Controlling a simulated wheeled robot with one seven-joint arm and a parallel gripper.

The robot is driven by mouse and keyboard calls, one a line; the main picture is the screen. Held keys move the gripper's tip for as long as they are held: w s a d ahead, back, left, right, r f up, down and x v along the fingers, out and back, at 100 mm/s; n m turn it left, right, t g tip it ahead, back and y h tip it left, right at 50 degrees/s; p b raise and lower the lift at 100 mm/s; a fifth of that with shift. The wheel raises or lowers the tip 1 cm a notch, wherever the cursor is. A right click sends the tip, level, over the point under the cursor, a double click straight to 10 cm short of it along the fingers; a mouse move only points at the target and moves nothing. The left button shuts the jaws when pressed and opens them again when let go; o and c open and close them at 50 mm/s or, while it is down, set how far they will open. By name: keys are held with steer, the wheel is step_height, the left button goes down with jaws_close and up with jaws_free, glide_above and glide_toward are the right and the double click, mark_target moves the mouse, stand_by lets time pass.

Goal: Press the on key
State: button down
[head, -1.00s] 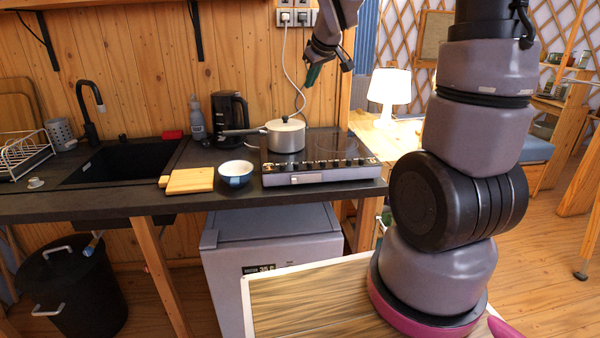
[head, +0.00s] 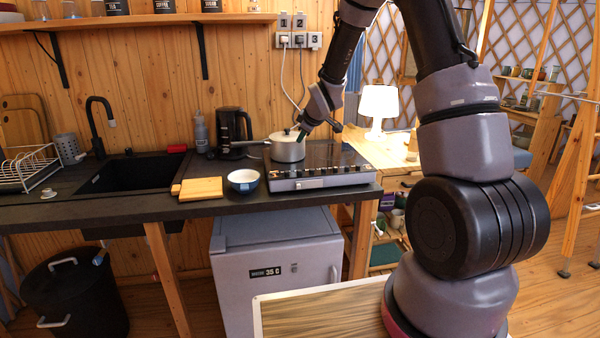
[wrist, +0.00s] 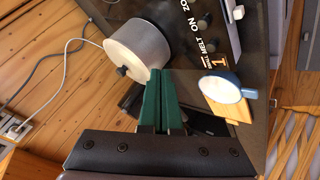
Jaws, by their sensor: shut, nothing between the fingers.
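I cannot make out a separate on key. My gripper (head: 300,135) is shut and empty, its green fingers pointing down beside the pot. In the wrist view the green fingertips (wrist: 161,74) are together, close to the pot's side; whether they touch it is unclear.
A lidded pot (head: 287,148) stands on the hob. A black kettle (head: 230,128) stands behind. A lamp (head: 379,102) stands to the right.

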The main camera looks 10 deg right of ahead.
steer(key=shift+f, duration=0.1)
glide_above(301, 174)
steer(key=shift+s+f, duration=0.2)
steer(key=shift+f, duration=4.05)
steer(key=shift+f, duration=0.1)
steer(key=shift+f, duration=0.35)
steer(key=shift+f, duration=0.4)
steer(key=shift+r, duration=0.85)
steer(key=shift+r, duration=0.1)
